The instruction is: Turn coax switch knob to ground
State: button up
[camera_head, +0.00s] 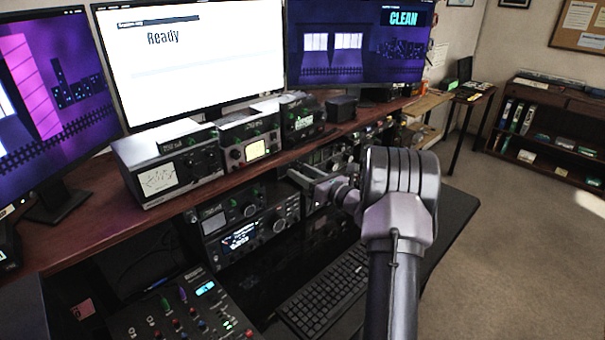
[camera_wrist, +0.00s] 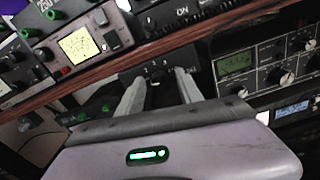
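A small black box with pale markings on its face (camera_wrist: 153,69) sits under the wooden shelf in the wrist view; it looks like the coax switch. Its dark knob (camera_wrist: 163,92) shows only dimly between my fingers, and its pointer direction cannot be read. My gripper (camera_wrist: 160,84) reaches up to the box with its two grey fingers apart, one on each side of the dark knob area. I see a gap between the fingers and cannot tell whether either touches the knob. In the head view my gripper (camera_head: 305,178) is at the shelf's underside, and the switch is hidden there.
The wooden shelf edge (camera_wrist: 100,66) runs close above my fingers. A radio with a green display (camera_wrist: 262,70) stands close to the right. Meters and a speaker box (camera_head: 168,165) stand on the shelf. A keyboard (camera_head: 325,290) lies on the desk below.

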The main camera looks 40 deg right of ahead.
jog(key=s+d+p, duration=0.1)
jog(key=s+p, duration=0.2)
jog(key=s, duration=1.4)
jog(key=shift+s+d, duration=0.2)
